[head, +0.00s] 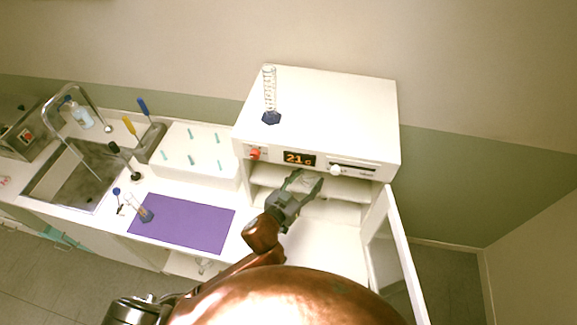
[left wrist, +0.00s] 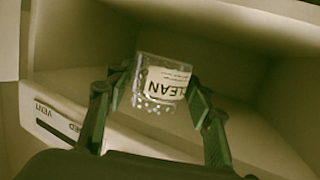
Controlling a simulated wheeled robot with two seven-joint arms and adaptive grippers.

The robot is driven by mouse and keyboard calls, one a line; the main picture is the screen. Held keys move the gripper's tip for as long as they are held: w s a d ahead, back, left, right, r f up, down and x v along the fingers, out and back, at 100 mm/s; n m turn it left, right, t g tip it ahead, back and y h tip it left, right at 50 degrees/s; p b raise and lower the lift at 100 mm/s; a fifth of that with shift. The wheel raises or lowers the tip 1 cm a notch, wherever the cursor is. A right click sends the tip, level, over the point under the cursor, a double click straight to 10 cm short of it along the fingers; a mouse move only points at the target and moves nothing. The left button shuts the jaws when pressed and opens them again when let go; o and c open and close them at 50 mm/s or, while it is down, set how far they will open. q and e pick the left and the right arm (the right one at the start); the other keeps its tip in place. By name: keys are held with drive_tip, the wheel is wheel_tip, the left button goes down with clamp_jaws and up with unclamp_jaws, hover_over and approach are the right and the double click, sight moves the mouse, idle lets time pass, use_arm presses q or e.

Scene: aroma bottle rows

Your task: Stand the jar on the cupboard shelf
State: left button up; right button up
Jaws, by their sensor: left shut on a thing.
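The jar (left wrist: 162,83) is small and clear, with a white label reading CLEAN, and shows in the left wrist view. My left gripper (head: 308,180) is shut on the jar; its fingers (left wrist: 160,92) are on both sides of it. In the head view the fingers are at the open front of the white cupboard (head: 345,110), and I cannot make out the jar there. The cupboard shelf (head: 345,188) shows behind and beside the fingers. In the left wrist view the jar appears slightly tilted in the picture, with pale cupboard walls around it. My right gripper is not in view.
The cupboard door (head: 402,255) stands open on the right. A graduated cylinder (head: 270,95) stands on the cupboard top. Left are a purple mat (head: 182,222), a white rack (head: 197,150) and a sink (head: 75,180). The visible shelf area beside the gripper looks clear.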

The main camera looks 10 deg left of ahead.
use_arm(q)
drive_tip(key=p, duration=0.2)
hover_over(288, 173)
wheel_tip(288, 173, down, 2)
drive_tip(key=shift+s+d, duration=0.1)
drive_tip(key=shift+d, duration=0.05)
drive_tip(key=shift+s+d+f, duration=0.1)
drive_tip(key=shift+f, duration=0.5)
wheel_tip(288, 173, down, 3)
drive_tip(key=shift+f+p, duration=0.15)
drive_tip(key=shift+p, duration=0.2)
drive_tip(key=shift+a+f, duration=0.15)
drive_tip(key=shift+a, duration=0.05)
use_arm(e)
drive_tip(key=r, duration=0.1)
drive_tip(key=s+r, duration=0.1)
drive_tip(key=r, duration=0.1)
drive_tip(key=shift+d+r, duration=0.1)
use_arm(q)
drive_tip(key=shift+f, duration=0.15)
drive_tip(key=o, duration=1.2)
drive_tip(key=shift+c, duration=0.2)
